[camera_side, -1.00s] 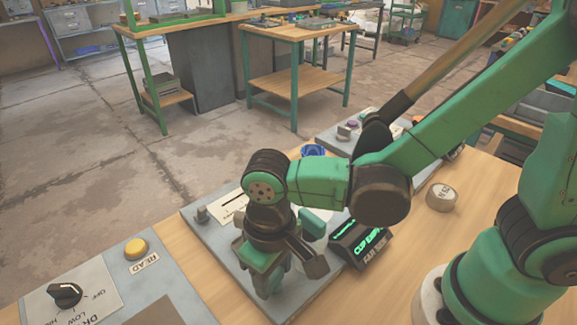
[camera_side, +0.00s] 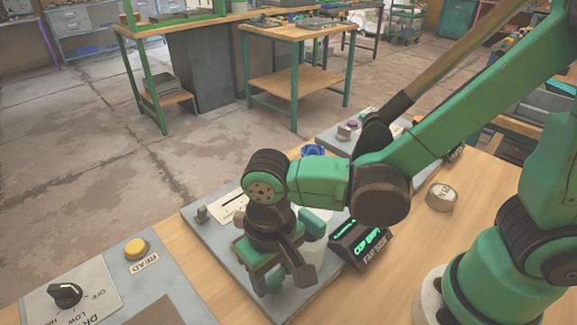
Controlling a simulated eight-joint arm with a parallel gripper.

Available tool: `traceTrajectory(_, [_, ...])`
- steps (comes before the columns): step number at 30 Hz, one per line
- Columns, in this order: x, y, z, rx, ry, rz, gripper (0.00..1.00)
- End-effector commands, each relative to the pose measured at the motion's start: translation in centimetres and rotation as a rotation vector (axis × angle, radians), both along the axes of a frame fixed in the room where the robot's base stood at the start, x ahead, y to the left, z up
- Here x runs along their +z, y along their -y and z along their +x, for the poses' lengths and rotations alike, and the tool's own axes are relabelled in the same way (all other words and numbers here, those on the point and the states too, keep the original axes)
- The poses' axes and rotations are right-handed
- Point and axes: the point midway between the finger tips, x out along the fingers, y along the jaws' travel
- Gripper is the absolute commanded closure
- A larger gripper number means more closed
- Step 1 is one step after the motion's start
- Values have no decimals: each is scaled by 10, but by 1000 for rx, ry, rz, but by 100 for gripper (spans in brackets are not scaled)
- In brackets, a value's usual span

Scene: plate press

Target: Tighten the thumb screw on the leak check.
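My gripper (camera_side: 268,283) points down over the front part of a grey plate (camera_side: 213,240) on the wooden bench. Its green fingers and dark wrist cover whatever is beneath them. No thumb screw can be made out; it may be hidden under my gripper. I cannot tell whether the fingers are open or shut, or whether they hold anything. A pale, whitish object (camera_side: 313,250) shows partly between my gripper and the box.
A grey panel with a dark knob (camera_side: 65,294) and a yellow button (camera_side: 135,248) marked READ lies at left. A small grey post (camera_side: 202,214) stands on the plate's left corner. A blue ring-like thing (camera_side: 313,151) sits behind my arm. A round labelled puck (camera_side: 441,197) lies at right.

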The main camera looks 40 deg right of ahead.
Motion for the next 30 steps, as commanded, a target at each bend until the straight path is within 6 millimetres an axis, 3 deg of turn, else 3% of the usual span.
traceTrajectory(1, [0, 0, 0, -1, 0, 1, 36])
traceTrajectory(3, [0, 0, 0, -1, 0, 0, 18])
traceTrajectory(14, [3, 0, 0, 1, 0, 0, 18])
traceTrajectory(30, [54, 0, 0, 0, 0, 0, 18])
